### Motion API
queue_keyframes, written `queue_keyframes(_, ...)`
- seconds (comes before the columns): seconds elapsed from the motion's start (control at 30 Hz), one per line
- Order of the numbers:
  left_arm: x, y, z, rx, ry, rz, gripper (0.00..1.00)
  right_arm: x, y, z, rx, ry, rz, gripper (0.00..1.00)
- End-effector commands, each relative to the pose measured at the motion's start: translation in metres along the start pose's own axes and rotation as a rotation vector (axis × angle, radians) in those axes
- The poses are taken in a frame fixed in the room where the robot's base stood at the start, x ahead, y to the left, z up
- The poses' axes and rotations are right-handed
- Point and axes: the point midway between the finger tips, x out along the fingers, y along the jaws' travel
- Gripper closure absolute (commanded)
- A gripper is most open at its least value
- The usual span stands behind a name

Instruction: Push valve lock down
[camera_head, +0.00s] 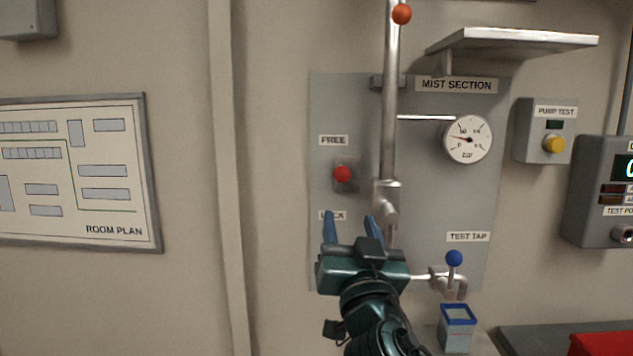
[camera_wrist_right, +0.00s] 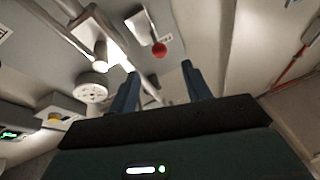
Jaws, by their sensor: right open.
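The valve lock is a red knob (camera_head: 342,174) on a small grey plate, between a FREE label (camera_head: 334,140) above and a LOCK label (camera_head: 328,215) below. The LOCK label is partly hidden by a finger of my right gripper. My right gripper (camera_head: 351,228) is open and empty, below the red knob, with its blue fingers pointing up. In the right wrist view the red knob (camera_wrist_right: 159,50) shows beyond and between the open fingertips (camera_wrist_right: 160,72), apart from them. My left gripper is not in view.
A vertical pipe (camera_head: 390,110) with an orange ball (camera_head: 402,14) runs just right of the knob. A gauge (camera_head: 468,139), a blue-knobbed test tap (camera_head: 454,258) and a pump test box (camera_head: 545,130) are further right. The wall left of the panel is clear up to a vertical conduit (camera_head: 230,200).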

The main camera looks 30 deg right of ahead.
Motion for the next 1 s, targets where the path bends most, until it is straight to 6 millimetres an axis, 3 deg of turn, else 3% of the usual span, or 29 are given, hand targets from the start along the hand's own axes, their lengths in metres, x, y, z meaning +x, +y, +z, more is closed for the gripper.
queue_keyframes(0.27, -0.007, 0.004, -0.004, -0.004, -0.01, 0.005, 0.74, 0.024, 0.002, -0.013, 0.014, 0.029, 0.012, 0.51)
queue_keyframes(0.7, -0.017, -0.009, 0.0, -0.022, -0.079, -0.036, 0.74, 0.111, 0.003, -0.015, 0.014, 0.026, 0.012, 0.51)
queue_keyframes(1.0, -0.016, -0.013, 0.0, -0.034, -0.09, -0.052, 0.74, 0.132, 0.003, -0.012, 0.017, 0.023, 0.009, 0.51)
